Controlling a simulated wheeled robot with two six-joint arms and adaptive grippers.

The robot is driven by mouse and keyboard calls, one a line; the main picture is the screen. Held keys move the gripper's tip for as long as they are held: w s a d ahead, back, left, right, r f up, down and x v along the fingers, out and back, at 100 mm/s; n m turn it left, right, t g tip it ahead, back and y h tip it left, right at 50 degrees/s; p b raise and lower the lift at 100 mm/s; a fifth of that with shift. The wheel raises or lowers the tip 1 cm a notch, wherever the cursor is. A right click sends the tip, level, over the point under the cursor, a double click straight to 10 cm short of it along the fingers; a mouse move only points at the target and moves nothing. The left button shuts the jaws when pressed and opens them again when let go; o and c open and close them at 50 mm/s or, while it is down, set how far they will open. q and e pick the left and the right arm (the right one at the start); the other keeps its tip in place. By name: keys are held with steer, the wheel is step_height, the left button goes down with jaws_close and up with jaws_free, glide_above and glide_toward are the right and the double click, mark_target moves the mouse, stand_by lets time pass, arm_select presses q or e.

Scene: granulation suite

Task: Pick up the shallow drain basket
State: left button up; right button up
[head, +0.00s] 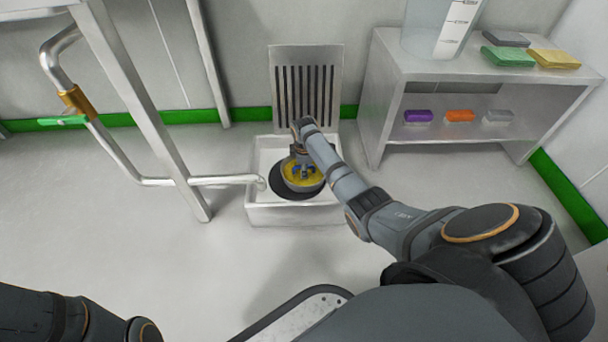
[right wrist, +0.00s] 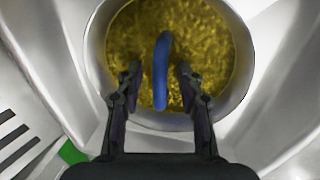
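The shallow drain basket (head: 304,189) is a round grey bowl with yellow, rough-looking contents and a blue handle. It sits over a dark round area in the white floor basin (head: 292,216). In the right wrist view, the basket rim (right wrist: 97,42) and blue handle (right wrist: 161,85) show clearly. My right gripper (right wrist: 157,72) is open, pointing down over the basket. Its fingers stand either side of the handle, with a gap on both sides. In the head view, my right gripper (head: 302,158) partly hides the basket. My left gripper is out of view; only part of its arm shows at bottom left.
A slotted metal grate (head: 306,85) stands upright behind the basin. A pipe (head: 225,180) ends at the basin's left side, near a metal frame leg. A metal shelf unit (head: 470,68) with coloured blocks and a clear graduated vessel (head: 440,27) stands to the right.

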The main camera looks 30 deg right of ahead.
steer(key=shift+c, duration=0.2)
jaws_close()
stand_by(0.4)
